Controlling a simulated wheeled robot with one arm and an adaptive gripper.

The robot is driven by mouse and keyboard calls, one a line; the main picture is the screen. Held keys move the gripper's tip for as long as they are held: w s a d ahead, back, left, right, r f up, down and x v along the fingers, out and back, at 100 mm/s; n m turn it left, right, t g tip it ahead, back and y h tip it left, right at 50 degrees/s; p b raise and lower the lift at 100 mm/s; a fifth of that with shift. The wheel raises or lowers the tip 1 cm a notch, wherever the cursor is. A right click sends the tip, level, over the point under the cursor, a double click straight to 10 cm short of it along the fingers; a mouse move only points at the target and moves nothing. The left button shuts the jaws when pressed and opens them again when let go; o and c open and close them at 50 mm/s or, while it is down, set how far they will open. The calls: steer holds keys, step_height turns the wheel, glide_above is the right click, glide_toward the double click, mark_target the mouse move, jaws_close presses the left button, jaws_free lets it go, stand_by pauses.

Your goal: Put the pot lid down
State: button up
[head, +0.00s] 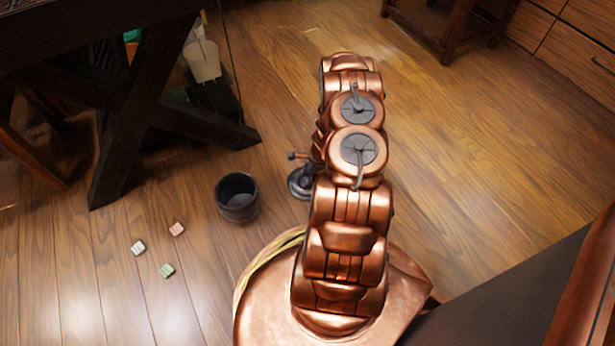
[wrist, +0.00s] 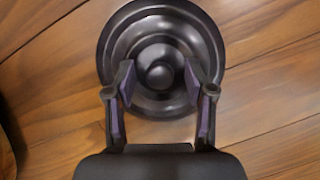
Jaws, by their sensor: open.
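The pot lid (wrist: 160,24) is a dark, round, stepped metal disc with a round knob in the middle, in the upper middle of the wrist view. It appears to lie on the wooden floor. My gripper (wrist: 158,82) is open, with one finger on either side of the knob and a visible gap between each finger and it. In the head view a dark round thing that looks like the lid (head: 300,184) shows just left of my arm, partly hidden by it. My gripper cannot be made out clearly there.
A dark open pot (head: 238,198) stands left of the lid. Small white (head: 138,248), pink (head: 177,229) and green (head: 167,270) blocks lie on the floor further left. A dark trestle table leg (head: 135,110) stands at upper left. Floor right of my arm is clear.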

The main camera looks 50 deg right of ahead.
steer(key=p+v, duration=0.5)
steer(key=v, duration=0.7)
steer(key=w+a+r+n, duration=0.3)
steer(key=a+r, duration=0.2)
steer(key=r, duration=0.2)
steer(key=w+a+r+n, duration=0.2)
steer(key=a+r+n, duration=0.1)
steer(key=a+r, duration=0.3)
steer(key=s+a+r+n+g+y, duration=0.1)
steer(key=s+a+r+n+g, duration=0.1)
steer(key=a+r+n, duration=0.8)
steer(key=s+a+r+n+g, duration=0.3)
steer(key=s+a+r+n, duration=0.1)
steer(key=s+a+r, duration=0.9)
steer(key=s+a+r+n+h, duration=0.1)
steer(key=s+r+n+h, duration=0.2)
steer(key=s, duration=0.9)
step_height(320, 180, up, 3)
steer(key=n, duration=0.3)
steer(key=shift+a+n+g+h, duration=0.3)
